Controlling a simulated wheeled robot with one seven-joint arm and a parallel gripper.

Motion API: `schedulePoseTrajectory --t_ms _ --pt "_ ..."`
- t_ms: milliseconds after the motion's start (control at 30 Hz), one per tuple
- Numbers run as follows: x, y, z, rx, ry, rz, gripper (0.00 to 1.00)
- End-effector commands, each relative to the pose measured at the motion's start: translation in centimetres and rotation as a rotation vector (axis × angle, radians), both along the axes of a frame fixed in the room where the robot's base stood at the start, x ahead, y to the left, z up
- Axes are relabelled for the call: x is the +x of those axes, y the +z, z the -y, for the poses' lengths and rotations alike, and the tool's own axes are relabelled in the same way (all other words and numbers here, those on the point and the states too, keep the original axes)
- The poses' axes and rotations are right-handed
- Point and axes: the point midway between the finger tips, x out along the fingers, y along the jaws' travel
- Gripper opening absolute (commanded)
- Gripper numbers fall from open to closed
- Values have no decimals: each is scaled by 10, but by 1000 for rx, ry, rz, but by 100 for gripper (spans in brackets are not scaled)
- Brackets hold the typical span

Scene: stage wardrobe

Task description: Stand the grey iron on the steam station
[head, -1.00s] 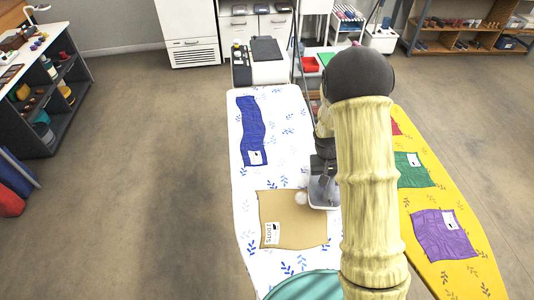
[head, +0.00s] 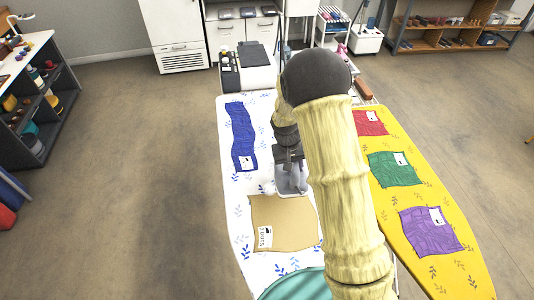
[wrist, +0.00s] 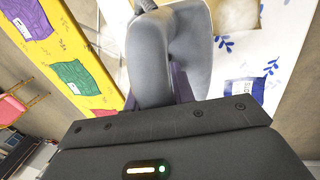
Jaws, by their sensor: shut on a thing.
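The grey iron (head: 291,182) is held in my gripper (head: 289,157), near the far right corner of a tan cloth on the white ironing board (head: 262,118). In the wrist view, the iron's smooth grey body and handle (wrist: 150,60) sit between the jaws, with a cord at the top. My gripper is shut on it. Whether the iron touches the board is hard to tell. What looks like the steam station (head: 260,77), a white box with a dark top plate, stands at the board's far end, beyond the iron and apart from it.
A blue cloth (head: 241,137) and the tan cloth (head: 283,224) lie on the white board. The yellow board (head: 435,270) on the right holds red, green and purple cloths. A shelf unit (head: 40,110) stands at left. Floor on the left is clear.

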Motion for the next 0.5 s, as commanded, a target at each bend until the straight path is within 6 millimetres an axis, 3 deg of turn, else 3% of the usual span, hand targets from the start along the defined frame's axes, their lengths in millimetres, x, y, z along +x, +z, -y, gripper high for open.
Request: schedulePoseTrajectory --t_ms 33,200,500 --pt "5 15 -14 1 23 4 0" --pt "11 30 -43 1 68 3 0" --pt "12 32 -49 2 76 2 0"
